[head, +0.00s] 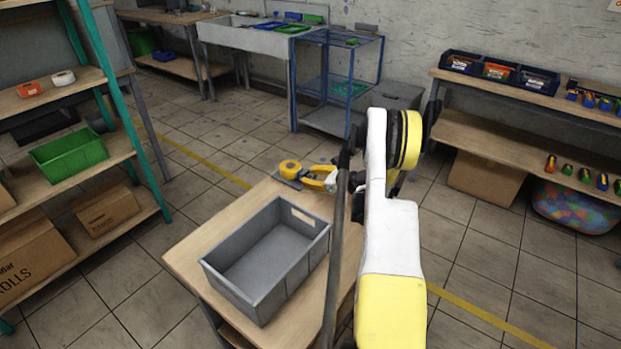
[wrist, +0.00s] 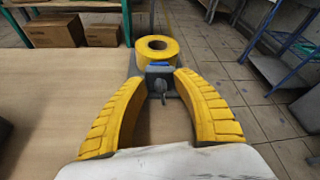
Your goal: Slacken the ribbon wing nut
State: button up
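A yellow ribbon roll (wrist: 157,46) sits on a grey holder at the table's edge; it also shows in the head view (head: 290,168). A small grey wing nut (wrist: 161,89) sticks out of a blue-grey block (wrist: 160,72) on the near side of the roll. My gripper (wrist: 161,78) is open, its two yellow ribbed fingers spread on either side of the block and the wing nut. I cannot tell whether the fingertips touch the block. In the head view my gripper (head: 320,179) is beside the roll, partly hidden by my arm.
A grey empty bin (head: 240,291) stands on the wooden table (head: 190,262), left of my arm. A shelf with a green bin (head: 68,155) is at the left. A blue rack (head: 340,85) and a sink stand behind. Tiled floor lies open beyond the table.

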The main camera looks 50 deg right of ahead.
grip_shut()
dwell(0.3)
jog(key=shift+a+f+n+h, duration=0.1)
jog(key=shift+a+n+h, duration=0.1)
jog(key=shift+n+h, duration=0.75)
jog(key=shift+a+f+n+t+h, duration=0.1)
jog(key=shift+n+t+h, duration=0.25)
jog(key=shift+n, duration=0.55)
jog(key=shift+a+n+t+h, duration=0.1)
jog(key=shift+n+t+h, duration=0.25)
jog(key=shift+n, duration=0.5)
